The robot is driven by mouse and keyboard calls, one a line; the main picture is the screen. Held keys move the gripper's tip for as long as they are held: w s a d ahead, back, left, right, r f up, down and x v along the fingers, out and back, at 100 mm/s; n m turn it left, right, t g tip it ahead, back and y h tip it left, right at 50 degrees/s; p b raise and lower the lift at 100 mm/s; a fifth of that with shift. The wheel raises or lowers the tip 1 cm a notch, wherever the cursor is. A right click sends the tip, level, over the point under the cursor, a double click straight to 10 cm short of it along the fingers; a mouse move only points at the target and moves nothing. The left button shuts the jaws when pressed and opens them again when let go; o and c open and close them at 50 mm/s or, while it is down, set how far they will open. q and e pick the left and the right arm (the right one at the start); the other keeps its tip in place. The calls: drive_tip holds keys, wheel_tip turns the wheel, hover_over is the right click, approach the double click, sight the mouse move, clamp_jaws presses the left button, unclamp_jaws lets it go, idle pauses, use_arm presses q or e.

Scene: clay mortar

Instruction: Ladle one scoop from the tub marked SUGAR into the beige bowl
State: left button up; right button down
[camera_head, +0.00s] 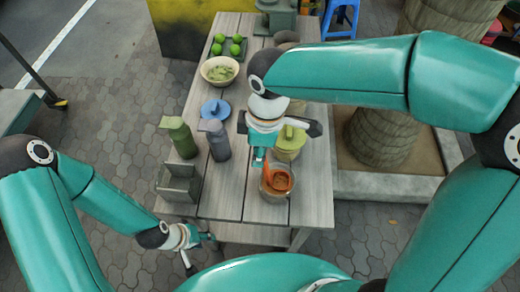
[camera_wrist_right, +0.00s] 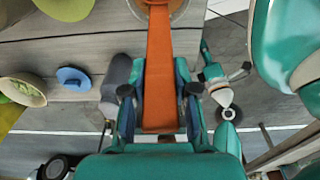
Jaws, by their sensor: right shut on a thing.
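My right gripper (camera_head: 259,156) is shut on the handle of an orange ladle (camera_head: 277,182). In the right wrist view the flat orange handle (camera_wrist_right: 159,70) runs up between the fingers of the right gripper (camera_wrist_right: 160,90). No SUGAR marking is readable. The beige bowl (camera_head: 206,77) stands farther back on the left, with pale green pieces inside. My left gripper (camera_head: 197,250) is open and empty beside the table's front left.
A yellow-green lidded tub (camera_head: 290,143) stands just behind the clear tub, partly hidden by my right arm. A grey bottle (camera_head: 219,143), a green bottle (camera_head: 181,139), a blue lidded item (camera_head: 215,109) and a grey box (camera_head: 179,184) stand left. Limes (camera_head: 235,49) lie behind the bowl.

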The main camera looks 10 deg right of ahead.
wheel_tip(320, 180, up, 7)
drive_tip(key=p, duration=0.5)
drive_tip(key=shift+r, duration=0.15)
idle(0.4)
